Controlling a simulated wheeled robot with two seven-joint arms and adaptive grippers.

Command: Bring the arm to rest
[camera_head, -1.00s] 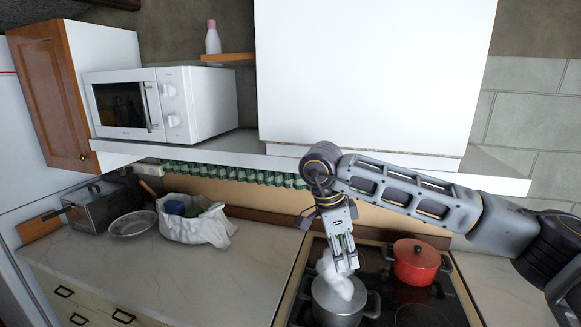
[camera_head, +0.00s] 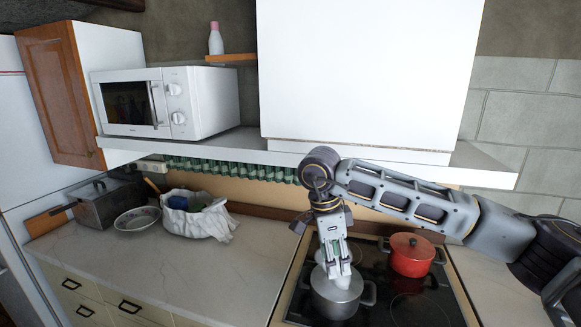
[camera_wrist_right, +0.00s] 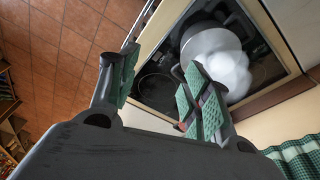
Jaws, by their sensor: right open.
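My right arm reaches in from the right in the head view, and its right gripper (camera_head: 338,268) points down over a silver pot (camera_head: 337,300) on the stove. The jaws are open with nothing held between them. In the wrist view the two green-padded fingers of the right gripper (camera_wrist_right: 160,90) stand wide apart. I cannot tell how far the fingertips are above the pot. My left gripper is not in view.
A red pot (camera_head: 411,256) stands on the black stove (camera_head: 385,305), right of the gripper. A white cabinet (camera_head: 365,70) hangs close above the arm. A microwave (camera_head: 165,103), a white bag (camera_head: 196,218) and a bowl (camera_head: 137,219) are at left.

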